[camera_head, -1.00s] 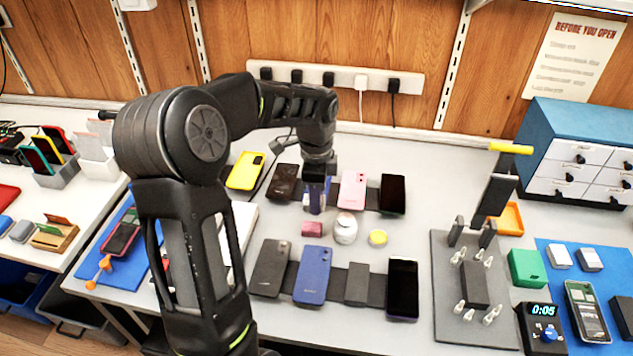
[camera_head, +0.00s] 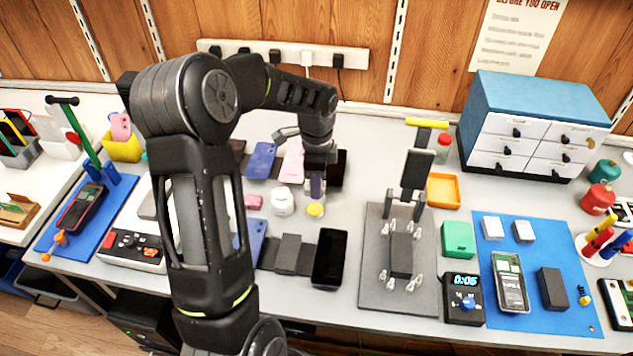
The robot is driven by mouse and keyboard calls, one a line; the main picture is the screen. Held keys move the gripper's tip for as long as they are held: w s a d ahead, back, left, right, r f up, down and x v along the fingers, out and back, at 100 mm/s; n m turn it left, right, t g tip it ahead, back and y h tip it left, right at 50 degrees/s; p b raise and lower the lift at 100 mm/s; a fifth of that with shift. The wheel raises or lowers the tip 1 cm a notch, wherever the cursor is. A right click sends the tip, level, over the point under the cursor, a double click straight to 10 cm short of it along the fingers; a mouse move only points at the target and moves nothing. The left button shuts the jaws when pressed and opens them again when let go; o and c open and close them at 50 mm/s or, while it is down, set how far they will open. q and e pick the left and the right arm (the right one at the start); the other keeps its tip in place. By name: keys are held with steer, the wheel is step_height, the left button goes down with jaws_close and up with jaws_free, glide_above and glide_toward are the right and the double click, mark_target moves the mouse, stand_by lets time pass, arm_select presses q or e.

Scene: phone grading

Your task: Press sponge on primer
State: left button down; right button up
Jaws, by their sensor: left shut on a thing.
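My left gripper (camera_head: 318,172) points down over the middle of the bench. It is shut on a small purple-grey block-like thing (camera_head: 317,187), partly hidden by the fingers; it may be the sponge. Just below it is a small round yellow-topped pot (camera_head: 315,210), which may be the primer. The held thing is right above the pot's far edge; I cannot tell whether they touch. A white jar (camera_head: 283,202) stands to the left, with a small pink block (camera_head: 253,202) beyond it. My right gripper is not in view.
Phones lie around, including a pink one (camera_head: 291,165) behind and a black one (camera_head: 329,258) in front. A grey mat (camera_head: 372,285) with a phone stand (camera_head: 414,180) is to the right. An orange tray (camera_head: 443,191) and drawer cabinet (camera_head: 535,110) stand farther right.

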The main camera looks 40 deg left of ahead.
mark_target(316, 209)
arm_select(q)
steer(key=shift+f+b, duration=2.2)
steer(key=shift+f, duration=0.75)
steer(key=shift+s+f+b, duration=0.1)
steer(key=shift+f+b, duration=0.2)
steer(key=shift+f, duration=0.3)
steer(key=shift+r, duration=0.1)
steer(key=shift+r+p, duration=2.65)
steer(key=shift+r, duration=0.85)
steer(key=shift+f, duration=0.1)
